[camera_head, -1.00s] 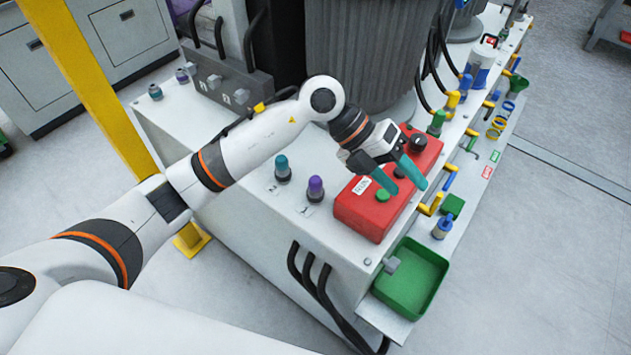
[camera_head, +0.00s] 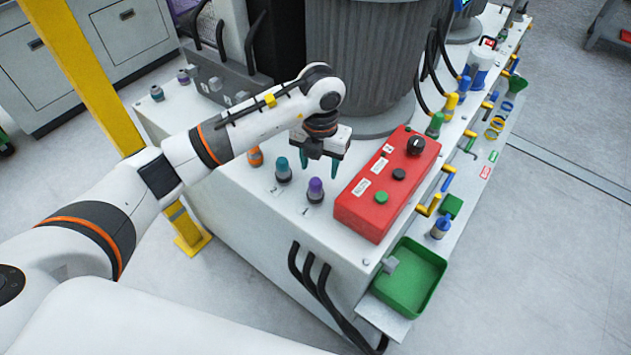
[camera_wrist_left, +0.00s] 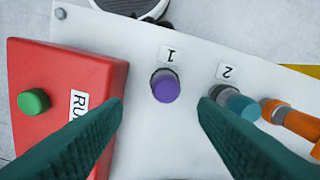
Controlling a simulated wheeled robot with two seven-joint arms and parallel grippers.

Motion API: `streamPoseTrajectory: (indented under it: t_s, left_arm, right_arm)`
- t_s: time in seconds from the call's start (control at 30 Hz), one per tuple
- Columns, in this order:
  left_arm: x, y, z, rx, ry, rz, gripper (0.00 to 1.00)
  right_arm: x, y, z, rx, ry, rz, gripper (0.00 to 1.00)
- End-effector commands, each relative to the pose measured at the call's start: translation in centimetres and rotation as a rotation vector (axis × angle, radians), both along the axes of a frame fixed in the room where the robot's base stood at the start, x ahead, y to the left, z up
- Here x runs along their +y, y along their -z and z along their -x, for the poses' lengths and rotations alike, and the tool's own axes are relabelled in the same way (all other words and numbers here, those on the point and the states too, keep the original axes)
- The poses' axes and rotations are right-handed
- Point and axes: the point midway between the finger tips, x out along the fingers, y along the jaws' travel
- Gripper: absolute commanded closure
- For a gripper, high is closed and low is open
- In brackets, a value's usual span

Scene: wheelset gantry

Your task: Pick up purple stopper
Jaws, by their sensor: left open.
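The purple stopper (camera_head: 316,188) stands upright in a dark collar on the white cabinet top, between the teal stopper and the red control box. In the left wrist view the purple stopper (camera_wrist_left: 166,87) shows beyond the fingertips, in the gap between them, beside the label 1. My left gripper (camera_head: 320,172) is open and empty, pointing down above and just behind the stopper. Its teal fingers also show in the left wrist view (camera_wrist_left: 160,108), spread apart. My right gripper is not in view.
The teal stopper (camera_head: 283,170) stands close left of the purple one, with an orange piece (camera_head: 255,156) behind it. The red control box (camera_head: 385,190) stands close on the right. A green tray (camera_head: 410,280) sits lower at the cabinet's front right. A grey ribbed cylinder (camera_head: 362,60) rises behind.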

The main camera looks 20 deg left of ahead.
Motion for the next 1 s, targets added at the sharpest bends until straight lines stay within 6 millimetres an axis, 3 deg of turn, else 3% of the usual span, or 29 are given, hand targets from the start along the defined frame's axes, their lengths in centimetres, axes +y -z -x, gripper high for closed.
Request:
streamPoseTrajectory:
  t_s: [0.3, 0.6, 0.93, 1.0]
  left_arm:
    - [0.7, 4.2, 0.6, 0.004, -0.001, 0.001, 0.46]
    - [0.7, 4.9, 0.5, 0.001, 0.000, 0.002, 0.46]
    - [0.7, 4.9, 0.5, 0.001, 0.000, 0.001, 0.99]
    - [0.7, 4.9, 0.5, 0.001, 0.000, 0.001, 1.00]
  right_arm:
    - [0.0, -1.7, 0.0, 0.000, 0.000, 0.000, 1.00]
    - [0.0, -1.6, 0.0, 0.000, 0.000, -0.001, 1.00]
    - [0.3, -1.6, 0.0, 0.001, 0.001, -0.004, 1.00]
    - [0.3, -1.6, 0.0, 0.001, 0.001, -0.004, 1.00]
